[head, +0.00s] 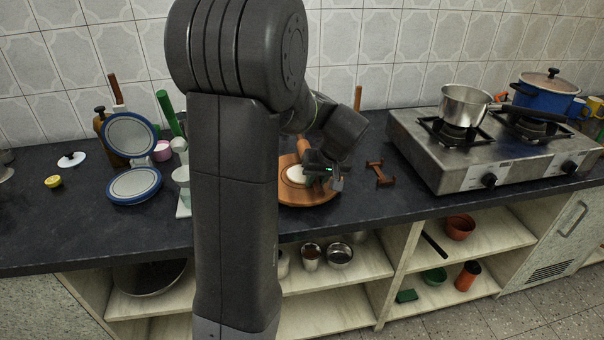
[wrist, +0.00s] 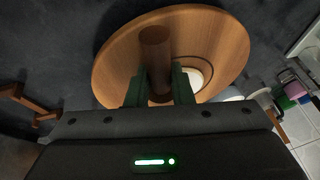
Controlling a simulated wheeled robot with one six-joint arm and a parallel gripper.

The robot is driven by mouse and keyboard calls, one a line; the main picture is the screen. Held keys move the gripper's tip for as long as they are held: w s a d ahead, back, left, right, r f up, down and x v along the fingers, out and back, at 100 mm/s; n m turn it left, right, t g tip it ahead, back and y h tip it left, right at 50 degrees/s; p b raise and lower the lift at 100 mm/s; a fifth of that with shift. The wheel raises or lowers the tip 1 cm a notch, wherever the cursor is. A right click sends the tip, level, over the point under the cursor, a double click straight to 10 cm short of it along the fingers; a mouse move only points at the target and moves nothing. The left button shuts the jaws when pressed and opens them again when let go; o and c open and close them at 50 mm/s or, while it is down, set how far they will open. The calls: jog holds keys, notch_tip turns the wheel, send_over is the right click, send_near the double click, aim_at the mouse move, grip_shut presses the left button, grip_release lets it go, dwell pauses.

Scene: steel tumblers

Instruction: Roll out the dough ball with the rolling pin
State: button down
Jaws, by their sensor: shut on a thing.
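The round wooden board (head: 312,196) lies on the dark counter, partly behind my arm in the head view; it fills the upper middle of the wrist view (wrist: 112,72). The pale dough (head: 294,175) is on the board, partly hidden; its white edge shows beside the right finger in the wrist view (wrist: 206,73). My gripper (head: 328,174) is over the board, its fingers (wrist: 158,94) shut on the brown wooden rolling pin (wrist: 156,48). One end of the pin shows above the dough in the head view (head: 303,147). I cannot tell whether the pin touches the dough.
An empty brown wooden rest (head: 380,173) stands right of the board. Farther right is the gas stove (head: 470,150) with a steel pan (head: 463,105) and a blue pot (head: 546,94). Blue-rimmed plates (head: 134,184) and a yellow lemon half (head: 53,181) are left of my arm.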

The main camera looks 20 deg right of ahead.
aim_at(295, 188)
jog(key=shift+s+f, duration=0.1)
jog(key=shift+f, duration=0.05)
jog(key=shift+w+a, duration=0.15)
jog(key=shift+a, duration=0.5)
jog(key=shift+w+a, duration=0.15)
jog(key=shift+a, duration=0.45)
jog(key=shift+a, duration=0.1)
jog(key=shift+w+a+r, duration=0.1)
jog(key=shift+w+a, duration=0.1)
jog(key=shift+a, duration=0.3)
jog(key=shift+w+a+r, duration=0.1)
jog(key=shift+w+a, duration=0.1)
jog(key=shift+a, duration=0.3)
jog(key=shift+r, duration=0.15)
notch_tip(295, 188, up, 7)
jog(key=p, duration=0.4)
jog(key=shift+p, duration=0.35)
